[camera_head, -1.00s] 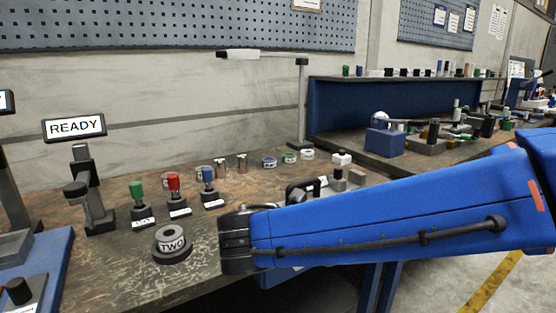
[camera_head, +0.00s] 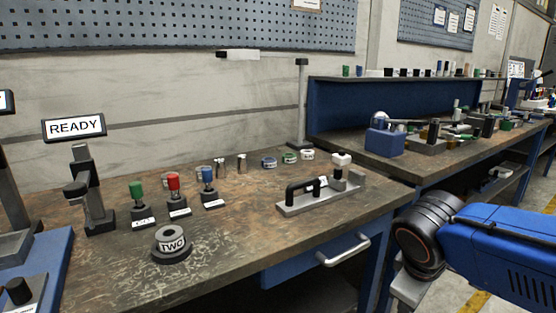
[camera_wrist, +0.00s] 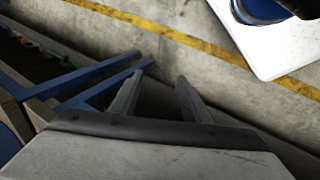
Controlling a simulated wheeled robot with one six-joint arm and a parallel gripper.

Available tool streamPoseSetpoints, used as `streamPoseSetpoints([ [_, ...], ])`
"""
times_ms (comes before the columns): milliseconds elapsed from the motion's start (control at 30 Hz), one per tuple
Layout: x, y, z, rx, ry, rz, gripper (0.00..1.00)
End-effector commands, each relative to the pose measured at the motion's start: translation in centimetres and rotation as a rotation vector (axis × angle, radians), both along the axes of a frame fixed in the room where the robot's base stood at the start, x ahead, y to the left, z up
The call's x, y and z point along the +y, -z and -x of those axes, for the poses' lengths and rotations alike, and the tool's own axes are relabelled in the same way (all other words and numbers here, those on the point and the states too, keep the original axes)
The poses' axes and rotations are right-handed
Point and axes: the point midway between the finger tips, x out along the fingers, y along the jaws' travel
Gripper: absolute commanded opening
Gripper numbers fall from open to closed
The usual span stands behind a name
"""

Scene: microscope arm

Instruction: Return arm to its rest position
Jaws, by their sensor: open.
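My blue arm (camera_head: 490,250) is at the right of the head view, off the front edge of the workbench, with its black joint at the left end. My gripper (camera_wrist: 157,82) shows in the wrist view with its two grey fingers apart and nothing between them. It is over the concrete floor. In the head view the fingers are hidden.
The workbench (camera_head: 110,265) holds a "TWO" ring (camera_head: 171,243), green, red and blue knobbed pieces, a black-handled fixture (camera_head: 318,190) and a microscope-like stand (camera_head: 88,190). A drawer handle (camera_head: 343,250) juts out near my arm. A second bench stands behind at right.

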Motion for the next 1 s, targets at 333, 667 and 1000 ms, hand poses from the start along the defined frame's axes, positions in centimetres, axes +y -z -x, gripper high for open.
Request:
streamPoseSetpoints([
  [333,-1.1,1.1,4.0,-0.121,0.423,-0.332,0.43],
  [667,-0.9,1.3,5.1,-0.186,0.602,-0.477,0.43],
  [1000,-0.8,1.3,5.1,-0.186,0.603,-0.479,0.43],
])
